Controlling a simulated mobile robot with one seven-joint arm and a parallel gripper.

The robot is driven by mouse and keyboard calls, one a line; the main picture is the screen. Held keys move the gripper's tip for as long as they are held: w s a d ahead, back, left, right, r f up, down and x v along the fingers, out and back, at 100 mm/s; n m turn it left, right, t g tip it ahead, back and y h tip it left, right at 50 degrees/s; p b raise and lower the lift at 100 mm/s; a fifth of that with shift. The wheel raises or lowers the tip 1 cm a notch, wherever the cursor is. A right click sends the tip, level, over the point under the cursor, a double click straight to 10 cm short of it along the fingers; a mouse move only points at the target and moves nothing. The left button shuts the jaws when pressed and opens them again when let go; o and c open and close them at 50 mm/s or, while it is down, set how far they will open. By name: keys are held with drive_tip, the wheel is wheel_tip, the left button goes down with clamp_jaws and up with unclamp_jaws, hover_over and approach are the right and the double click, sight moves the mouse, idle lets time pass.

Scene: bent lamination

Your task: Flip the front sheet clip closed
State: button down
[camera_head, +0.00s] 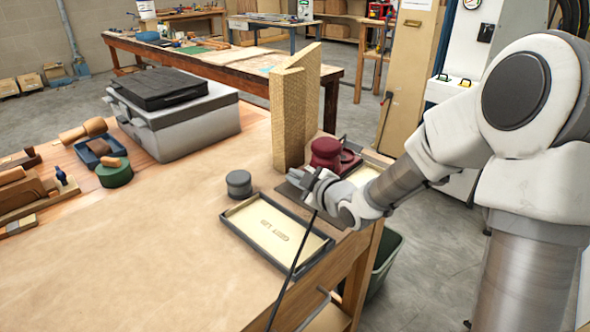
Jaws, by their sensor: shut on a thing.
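A grey box (190,128) stands at the back left of the bench, with a black folded sheet (160,88) on its lid. Small pale tabs (137,122) stick out at the box's left edge; they may be clips, but they are too small to tell open from closed. My gripper (303,182) is at the right side of the bench, well apart from the box. It is shut on a long thin dark rod (294,262), which slants down past the bench's front edge. The fingertips' exact hold is hard to see.
A labelled shallow tray (232,224) lies below my gripper. A grey round tin (238,184), a tall wooden form (290,115) and a dark red pot (325,152) stand close by. Wooden tools and a green round pad (114,174) lie left. The bench's left middle is clear.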

drive_tip(key=m+p, duration=0.1)
drive_tip(key=p, duration=0.2)
drive_tip(key=r+m+g+p, duration=0.1)
drive_tip(key=p, duration=0.2)
drive_tip(key=m+g+y+p, duration=0.1)
drive_tip(key=p, duration=0.2)
drive_tip(key=shift+w+d+r, duration=0.15)
drive_tip(key=shift+w+d, duration=0.1)
drive_tip(key=shift+d, duration=0.05)
drive_tip(key=m+p, duration=0.1)
drive_tip(key=p, duration=0.1)
drive_tip(key=g+p, duration=0.1)
drive_tip(key=shift+w+d+m+y+p, duration=0.15)
drive_tip(key=shift+w+m+y+p, duration=0.05)
drive_tip(key=shift+m+y+p, duration=0.2)
drive_tip(key=shift+p, duration=0.3)
drive_tip(key=shift+f+m+p, duration=0.2)
drive_tip(key=shift+m+p, duration=0.1)
drive_tip(key=shift+p, duration=0.05)
drive_tip(key=shift+w, duration=0.1)
drive_tip(key=c, duration=1.2)
unclamp_jaws()
drive_tip(key=shift+d+r, duration=0.1)
drive_tip(key=shift+d, duration=0.05)
